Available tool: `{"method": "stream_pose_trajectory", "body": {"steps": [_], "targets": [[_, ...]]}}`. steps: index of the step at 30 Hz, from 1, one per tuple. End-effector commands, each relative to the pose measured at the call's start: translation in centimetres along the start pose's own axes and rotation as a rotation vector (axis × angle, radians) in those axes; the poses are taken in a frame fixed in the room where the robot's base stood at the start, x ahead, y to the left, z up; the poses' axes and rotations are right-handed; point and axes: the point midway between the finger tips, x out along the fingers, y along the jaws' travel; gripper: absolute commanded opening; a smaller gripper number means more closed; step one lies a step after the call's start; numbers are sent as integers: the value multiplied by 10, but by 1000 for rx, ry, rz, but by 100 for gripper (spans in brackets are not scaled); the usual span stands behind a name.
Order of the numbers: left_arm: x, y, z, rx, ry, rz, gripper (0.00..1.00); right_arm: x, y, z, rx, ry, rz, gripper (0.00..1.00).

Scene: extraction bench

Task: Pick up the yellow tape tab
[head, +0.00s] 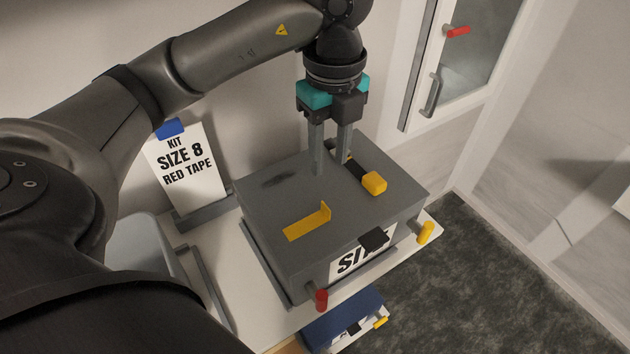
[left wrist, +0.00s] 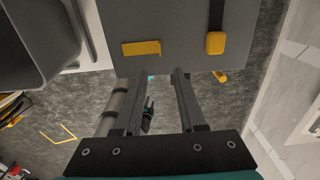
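The yellow tape tab (head: 307,222) is a flat strip with an upturned right end, stuck on the lid of a grey box (head: 265,208). It also shows in the left wrist view (left wrist: 142,48), toward the top. My left gripper (head: 330,165) points down over the back part of the lid, behind the tab, with a gap between its fingers. It is open and empty, and its fingers (left wrist: 155,75) show nothing held. My right gripper is not in the head view. A small black and teal part (left wrist: 148,115) low in the left wrist view may be it, too small to read.
A yellow block (head: 374,183) on a black strap lies on the lid, right of the tab. Red (head: 321,300) and yellow (head: 425,232) pegs stand at the box's front corners. A "SIZE 8 RED TAPE" card (head: 187,168) stands behind left. A blue box (head: 343,320) is below.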

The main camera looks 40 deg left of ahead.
Motion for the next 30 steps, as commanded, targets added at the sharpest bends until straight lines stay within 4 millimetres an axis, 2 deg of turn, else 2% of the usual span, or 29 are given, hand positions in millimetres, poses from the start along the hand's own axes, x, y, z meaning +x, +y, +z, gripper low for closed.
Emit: {"method": "stream_pose_trajectory", "body": {"steps": [5, 9, 12, 20, 27, 30], "targets": [[18, 1, -1, 2, 3, 5, 40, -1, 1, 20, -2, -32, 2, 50], [42, 2, 0, 2, 3, 7, 40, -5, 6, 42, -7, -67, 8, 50], [57, 1, 0, 0, 3, 5, 40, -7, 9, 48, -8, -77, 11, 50], [76, 0, 1, 1, 3, 4, 40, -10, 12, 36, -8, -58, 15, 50], [111, -1, 5, 2, 4, 4, 40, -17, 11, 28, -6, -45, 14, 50], [119, -1, 5, 3, 3, 1, 40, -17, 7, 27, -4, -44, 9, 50]]}}
